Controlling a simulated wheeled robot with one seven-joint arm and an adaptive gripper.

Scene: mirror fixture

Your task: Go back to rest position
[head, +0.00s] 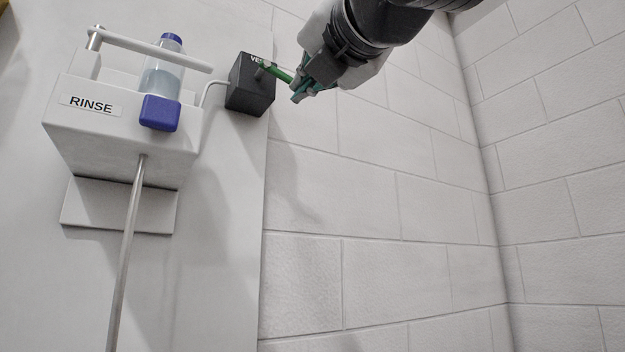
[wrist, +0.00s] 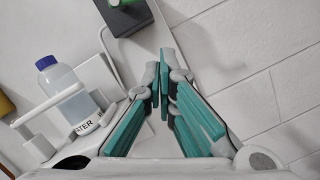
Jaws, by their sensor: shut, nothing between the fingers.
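My gripper (head: 300,88) is in the upper middle of the head view, beside a black box (head: 250,88) on the wall. Its green-padded fingers are shut with nothing between them; they also show in the wrist view (wrist: 160,80). A green handle (head: 277,72) on the black box reaches toward my fingers in the head view. In the wrist view the green part (wrist: 118,3) sits at the top edge, apart from my fingertips. The lettering on the box is partly hidden.
A white unit labelled RINSE (head: 65,120) is on the wall at left, with a white bar (head: 150,48), a clear blue-capped bottle (head: 161,75), a blue block (head: 160,113) and a metal pipe (head: 127,250). The block wall (head: 380,220) below and right is clear.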

